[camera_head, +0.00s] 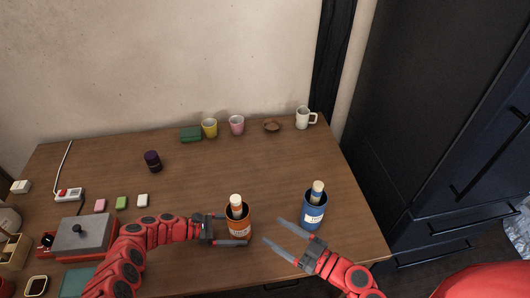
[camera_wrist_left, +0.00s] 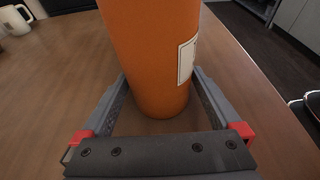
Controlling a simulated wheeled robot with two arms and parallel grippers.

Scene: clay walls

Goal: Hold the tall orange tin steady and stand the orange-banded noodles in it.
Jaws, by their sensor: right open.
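The tall orange tin (camera_head: 238,224) stands upright near the front edge of the table. The orange-banded noodles (camera_head: 236,204) stand in it, their pale top above the rim. My left gripper (camera_head: 235,230) has a finger on each side of the tin, low down, and appears shut on it. The left wrist view shows the orange tin (camera_wrist_left: 155,55) between the fingers (camera_wrist_left: 160,88); its top and the noodles are out of that frame. My right gripper (camera_head: 271,230) is open and empty, to the right of the orange tin, apart from the noodles.
A blue tin (camera_head: 313,214) with a blue-banded bundle (camera_head: 317,190) stands just behind my right gripper. A dark jar (camera_head: 153,161), cups (camera_head: 209,128), a bowl (camera_head: 271,126) and a white mug (camera_head: 304,118) stand farther back. The middle of the table is clear.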

